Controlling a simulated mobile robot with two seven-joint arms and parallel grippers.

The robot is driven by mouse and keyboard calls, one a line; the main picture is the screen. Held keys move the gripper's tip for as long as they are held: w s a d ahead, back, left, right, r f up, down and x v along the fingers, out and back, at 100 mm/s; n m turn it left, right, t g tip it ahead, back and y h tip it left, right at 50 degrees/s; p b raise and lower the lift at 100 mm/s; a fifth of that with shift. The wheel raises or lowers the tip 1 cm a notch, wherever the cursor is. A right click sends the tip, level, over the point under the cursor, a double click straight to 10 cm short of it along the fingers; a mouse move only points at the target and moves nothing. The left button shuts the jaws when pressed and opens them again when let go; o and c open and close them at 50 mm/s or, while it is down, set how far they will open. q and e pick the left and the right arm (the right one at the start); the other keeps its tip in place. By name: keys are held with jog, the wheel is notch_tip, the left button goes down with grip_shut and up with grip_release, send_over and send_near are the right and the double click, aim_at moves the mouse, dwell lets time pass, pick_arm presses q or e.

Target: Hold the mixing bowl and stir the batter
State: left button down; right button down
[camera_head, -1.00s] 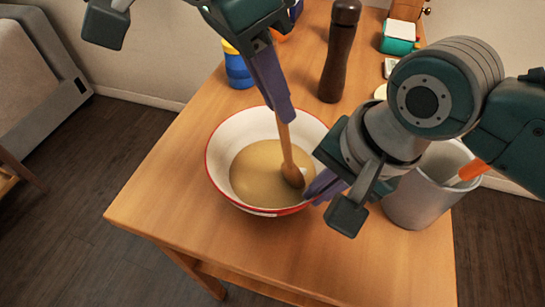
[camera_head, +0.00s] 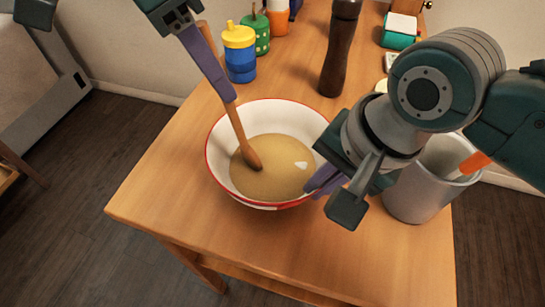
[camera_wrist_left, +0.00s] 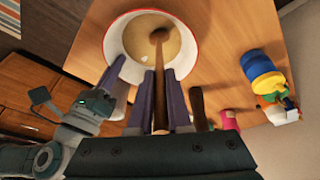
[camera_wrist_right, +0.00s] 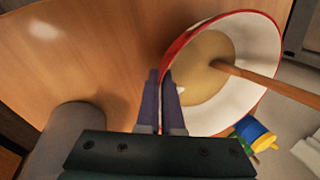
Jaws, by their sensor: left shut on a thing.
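The white mixing bowl (camera_head: 288,113) with a red rim stands on the wooden table and holds tan batter (camera_head: 272,182). My left gripper (camera_head: 224,90) is shut on the handle of a wooden spoon (camera_head: 240,130) above the bowl. The spoon is tilted, and its head rests in the batter at the left part of the bowl. It also shows in the left wrist view (camera_wrist_left: 159,55). My right gripper (camera_head: 322,184) is at the bowl's right rim. In the right wrist view its close-set fingers (camera_wrist_right: 160,82) are on either side of the bowl wall (camera_wrist_right: 188,40).
A grey canister (camera_head: 415,195) with an orange-handled tool stands right of the bowl, close to my right arm. A blue and yellow cup (camera_head: 240,55), a green container (camera_head: 257,33) and a dark pepper mill (camera_head: 340,50) stand behind. The front table area is clear.

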pick_arm(q)
notch_tip(320, 180, up, 10)
jog(key=shift+s+r, duration=0.25)
jog(key=shift+s, duration=0.2)
dwell(0.4)
pick_arm(e)
jog(key=c, duration=1.5)
grip_release()
jog(key=shift+c, duration=0.2)
jog(key=o, duration=0.5)
jog(key=shift+o, duration=0.2)
